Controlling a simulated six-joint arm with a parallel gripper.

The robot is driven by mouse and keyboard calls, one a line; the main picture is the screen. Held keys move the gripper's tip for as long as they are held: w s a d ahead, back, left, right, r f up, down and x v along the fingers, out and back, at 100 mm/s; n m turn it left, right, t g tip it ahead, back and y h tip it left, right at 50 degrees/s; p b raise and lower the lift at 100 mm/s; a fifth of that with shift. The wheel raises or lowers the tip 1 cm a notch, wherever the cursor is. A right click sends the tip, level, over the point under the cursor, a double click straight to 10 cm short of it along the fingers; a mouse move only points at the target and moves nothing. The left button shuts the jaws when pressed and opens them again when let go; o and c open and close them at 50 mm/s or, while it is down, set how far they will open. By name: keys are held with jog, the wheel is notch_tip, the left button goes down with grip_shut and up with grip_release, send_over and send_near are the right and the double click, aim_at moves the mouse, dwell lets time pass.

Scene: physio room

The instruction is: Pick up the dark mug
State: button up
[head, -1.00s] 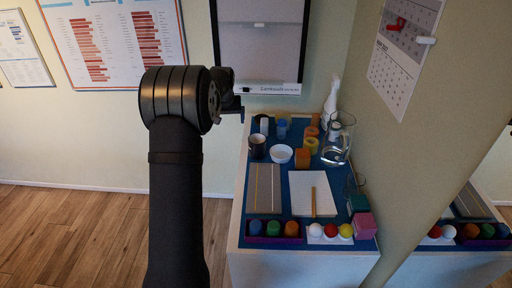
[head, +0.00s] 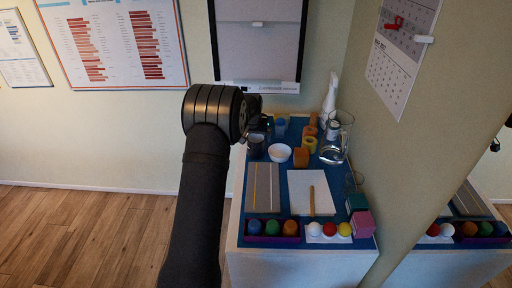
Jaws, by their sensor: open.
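The dark mug (head: 256,147) stands upright near the left edge of the blue-topped table, left of a white bowl (head: 280,153). My arm rises from the bottom of the head view, and its dark end lies just left of and above the mug. My gripper (head: 256,122) shows only in part behind the thick wrist joint, near the back left of the table. It is open and apart from the mug as far as the view shows. Its fingertips are hard to make out against the dark items there.
A glass pitcher (head: 336,138), a white spray bottle (head: 329,98) and an orange block (head: 301,157) stand right of the bowl. A grey board (head: 263,188) and white paper (head: 298,190) lie in front. Balls and blocks line the front edge. A wall bounds the right side.

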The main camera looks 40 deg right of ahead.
aim_at(256, 140)
jog(key=shift+d+x, duration=0.15)
jog(key=shift+x, duration=1.25)
jog(key=shift+d+x, duration=0.2)
jog(key=shift+x, duration=1.25)
jog(key=shift+w+r, duration=0.15)
jog(key=shift+r, duration=0.05)
jog(key=c, duration=1.2)
jog(key=shift+c, duration=0.2)
jog(key=shift+r, duration=0.15)
